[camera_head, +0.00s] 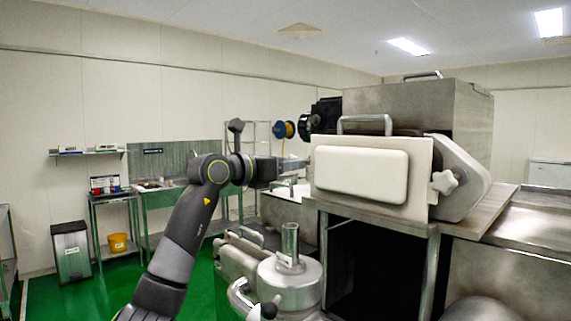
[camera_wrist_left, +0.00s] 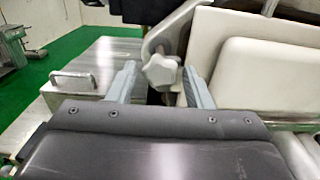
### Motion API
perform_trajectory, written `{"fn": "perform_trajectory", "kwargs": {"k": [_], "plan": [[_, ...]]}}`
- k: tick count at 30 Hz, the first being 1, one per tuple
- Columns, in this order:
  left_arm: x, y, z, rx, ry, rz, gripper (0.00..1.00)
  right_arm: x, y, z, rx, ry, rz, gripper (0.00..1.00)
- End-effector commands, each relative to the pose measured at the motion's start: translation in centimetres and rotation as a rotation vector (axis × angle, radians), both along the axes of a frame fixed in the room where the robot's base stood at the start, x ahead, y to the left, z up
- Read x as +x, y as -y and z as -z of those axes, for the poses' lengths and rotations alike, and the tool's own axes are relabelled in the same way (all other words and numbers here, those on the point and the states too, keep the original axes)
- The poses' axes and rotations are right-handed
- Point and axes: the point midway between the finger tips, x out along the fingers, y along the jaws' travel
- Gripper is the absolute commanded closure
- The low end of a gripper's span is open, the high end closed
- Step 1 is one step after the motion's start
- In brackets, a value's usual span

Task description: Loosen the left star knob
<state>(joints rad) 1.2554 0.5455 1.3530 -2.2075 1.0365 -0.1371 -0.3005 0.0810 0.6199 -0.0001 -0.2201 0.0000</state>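The left star knob (camera_wrist_left: 161,72), pale grey and lobed, shows in the left wrist view at the side of the machine's white front cover (camera_wrist_left: 275,75). My left gripper (camera_wrist_left: 159,70) is open, with one finger on each side of the knob. A narrow gap seems to remain at each finger, and I cannot tell whether either touches. In the head view my left gripper (camera_head: 283,167) reaches the left side of the white cover (camera_head: 362,175), and the left knob cannot be made out there. Another star knob (camera_head: 446,182) sits at the cover's right side. My right gripper is not in view.
A metal cylinder fitting (camera_head: 290,285) stands below my left gripper. A steel-framed opening (camera_head: 375,265) lies under the cover. A steel box with a handle (camera_wrist_left: 90,68) shows left of the fingers in the wrist view. Green floor (camera_head: 110,290) is free at the left.

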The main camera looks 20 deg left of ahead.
Motion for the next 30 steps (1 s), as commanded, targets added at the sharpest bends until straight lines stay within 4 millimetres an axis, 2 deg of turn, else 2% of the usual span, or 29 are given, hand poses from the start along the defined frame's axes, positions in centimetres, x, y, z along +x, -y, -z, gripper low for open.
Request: {"fn": "perform_trajectory", "kwargs": {"k": [1,8,20,30], "plan": [[0.0,0.0,0.0,0.000,0.000,0.000,0.61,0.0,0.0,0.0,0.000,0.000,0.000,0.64],[0.0,0.0,0.0,0.000,0.000,0.000,0.90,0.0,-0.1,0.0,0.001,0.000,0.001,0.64],[0.0,0.0,0.0,-0.072,-0.042,0.000,0.90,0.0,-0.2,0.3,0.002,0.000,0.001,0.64],[0.0,0.0,0.1,-0.308,-0.179,0.000,0.90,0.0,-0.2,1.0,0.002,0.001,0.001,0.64]]}}
